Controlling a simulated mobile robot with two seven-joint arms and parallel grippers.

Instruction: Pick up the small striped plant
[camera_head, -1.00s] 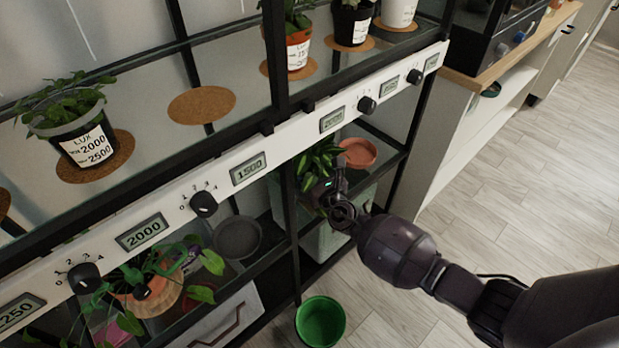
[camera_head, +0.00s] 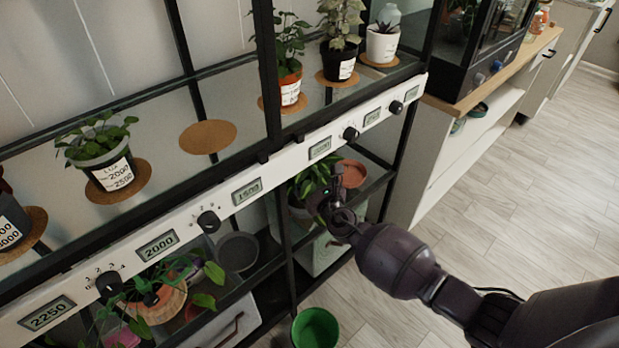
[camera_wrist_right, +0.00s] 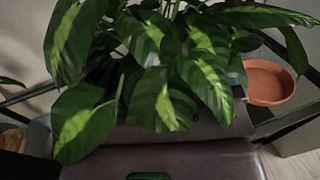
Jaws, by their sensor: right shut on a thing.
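The striped plant (camera_head: 312,178), with long green leaves banded in lighter green, is on the lower level of the shelf unit in the head view. Its leaves also fill the upper middle of the right wrist view (camera_wrist_right: 165,85). My right gripper (camera_head: 328,200) reaches in under the white rail and is shut on the striped plant. The leaves and my gripper hide most of the pot, and I cannot tell whether it is clear of the shelf. My left gripper is not in view.
A terracotta saucer (camera_head: 352,174) lies just right of the plant. The white rail (camera_head: 290,160) with knobs and displays runs above it. Potted plants stand on cork mats on the upper shelf. A green bucket (camera_head: 315,330) stands on the floor below. Open floor lies at right.

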